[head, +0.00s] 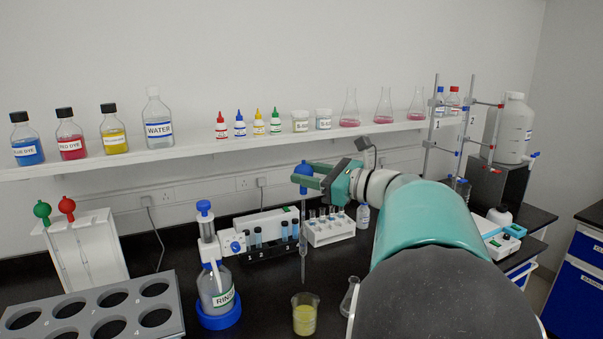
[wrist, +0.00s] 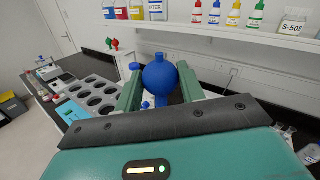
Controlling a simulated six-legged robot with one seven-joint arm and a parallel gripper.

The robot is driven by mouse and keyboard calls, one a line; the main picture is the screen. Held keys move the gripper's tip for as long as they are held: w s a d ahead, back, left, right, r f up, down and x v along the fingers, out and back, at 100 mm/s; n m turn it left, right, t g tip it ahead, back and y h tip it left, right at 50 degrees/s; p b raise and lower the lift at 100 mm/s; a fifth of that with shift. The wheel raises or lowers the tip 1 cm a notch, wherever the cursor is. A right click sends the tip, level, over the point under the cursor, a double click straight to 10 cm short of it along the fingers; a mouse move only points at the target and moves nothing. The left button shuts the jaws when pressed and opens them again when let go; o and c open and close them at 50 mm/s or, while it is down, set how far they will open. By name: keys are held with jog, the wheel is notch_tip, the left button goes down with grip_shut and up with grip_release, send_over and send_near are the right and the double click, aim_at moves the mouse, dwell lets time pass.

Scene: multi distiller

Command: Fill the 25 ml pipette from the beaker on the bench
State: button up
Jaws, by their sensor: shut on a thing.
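My gripper (head: 303,174) is shut on the blue bulb of the pipette (head: 303,233), which hangs upright below it. In the wrist view the round blue bulb (wrist: 160,79) sits between my two green fingers. The pipette's glass looks clear, with no coloured liquid visible in it. The beaker (head: 305,313) stands on the dark bench below and holds yellow-green liquid. The pipette tip appears just above the beaker's rim, roughly over its opening; the exact gap is hard to tell.
The rinse bottle (head: 218,292) with its dispenser stands left of the beaker. A flask (head: 349,297) is close on its right, partly behind my arm. A tube rack (head: 328,228) stands behind. A grey holed rack (head: 88,309) and a white stand with two pipettes (head: 88,250) are left.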

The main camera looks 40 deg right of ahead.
aim_at(306, 192)
jog(key=shift+s+d+f, duration=0.1)
jog(key=shift+s, duration=0.2)
jog(key=shift+w+f, duration=0.25)
jog(key=shift+f, duration=0.45)
jog(key=f, duration=0.2)
jog(key=shift+s+f, duration=0.25)
jog(key=shift+f, duration=0.2)
jog(key=shift+o, duration=0.3)
jog(key=shift+w, duration=0.1)
